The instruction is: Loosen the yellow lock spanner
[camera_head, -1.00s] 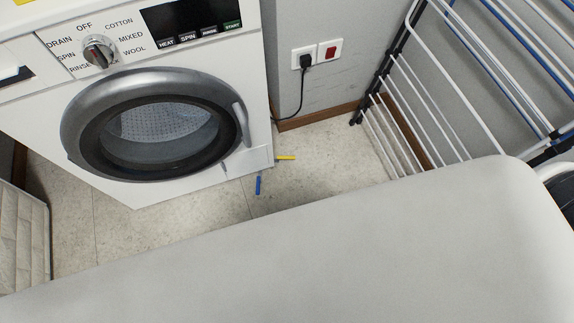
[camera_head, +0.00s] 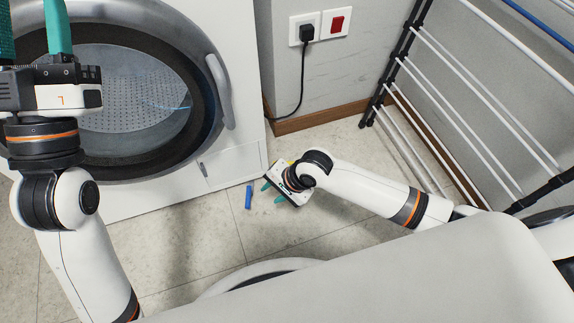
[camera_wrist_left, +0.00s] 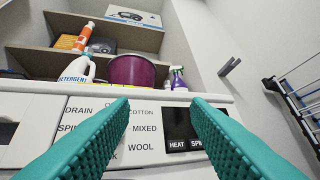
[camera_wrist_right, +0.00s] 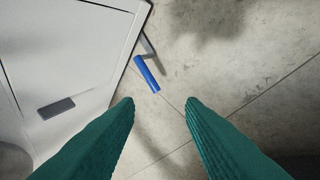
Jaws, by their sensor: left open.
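The yellow spanner (camera_head: 291,163) is mostly hidden behind my right wrist in the head view; only a small yellow bit shows near the washing machine's lower right corner. A blue handle (camera_head: 249,197) lies low beside that corner, and it also shows in the right wrist view (camera_wrist_right: 147,73). My right gripper (camera_head: 273,194) points down to the right of the blue handle, apart from it. Its fingers are open and empty in the right wrist view (camera_wrist_right: 161,102). My left gripper (camera_wrist_left: 161,102) is open and empty, raised before the washing machine's control panel.
The washing machine (camera_head: 238,160) has its round door with a handle (camera_head: 219,90). A plug (camera_head: 307,33) and cord hang on the wall. A drying rack (camera_head: 400,75) stands at the right. The floor (camera_head: 200,235) before the machine is clear.

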